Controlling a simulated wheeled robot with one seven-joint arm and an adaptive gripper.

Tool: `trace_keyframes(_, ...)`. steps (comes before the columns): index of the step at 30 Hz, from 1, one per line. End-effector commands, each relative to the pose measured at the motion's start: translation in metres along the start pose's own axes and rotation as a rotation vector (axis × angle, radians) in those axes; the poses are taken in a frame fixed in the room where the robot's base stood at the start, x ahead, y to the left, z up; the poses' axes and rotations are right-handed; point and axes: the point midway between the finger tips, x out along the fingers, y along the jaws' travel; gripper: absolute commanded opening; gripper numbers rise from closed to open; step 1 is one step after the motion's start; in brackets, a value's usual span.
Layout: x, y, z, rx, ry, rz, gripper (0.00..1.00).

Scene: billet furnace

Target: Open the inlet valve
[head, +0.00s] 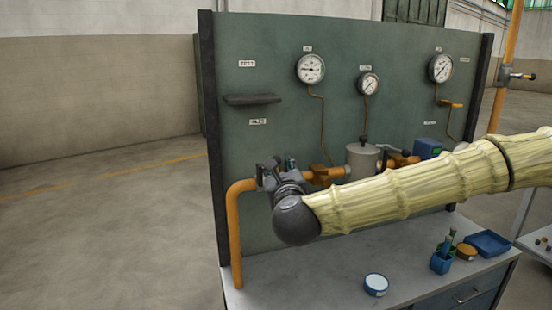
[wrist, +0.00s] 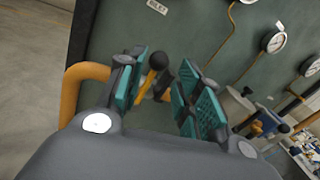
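The inlet valve shows in the wrist view as a black ball knob (wrist: 158,62) and a short orange lever part (wrist: 146,84), seen between my finger pads. My gripper (wrist: 160,90) is open, with its teal pads apart on either side of the lever; I cannot tell whether either pad touches it. In the head view my gripper (head: 277,168) is at the top of the left orange pipe (head: 236,235), below the INLET label (head: 258,122). My wrist and arm hide most of the valve there.
A green panel (head: 400,100) carries three gauges, including the left one (head: 311,68). A grey cylinder (head: 362,157) and more orange piping lie to the right. The bench (head: 330,280) holds a round tin (head: 376,284), a blue cup (head: 440,263) and a blue tray (head: 488,243). Floor at left is clear.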

Motion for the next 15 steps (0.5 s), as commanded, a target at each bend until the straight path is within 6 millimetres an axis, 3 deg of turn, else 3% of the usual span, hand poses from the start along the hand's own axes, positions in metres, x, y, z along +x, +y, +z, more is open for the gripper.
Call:
trace_keyframes(6,0.035,0.0,0.002,-0.001,0.001,0.0,0.35)
trace_keyframes(15,0.063,0.0,0.0,-0.003,0.001,0.001,0.35)
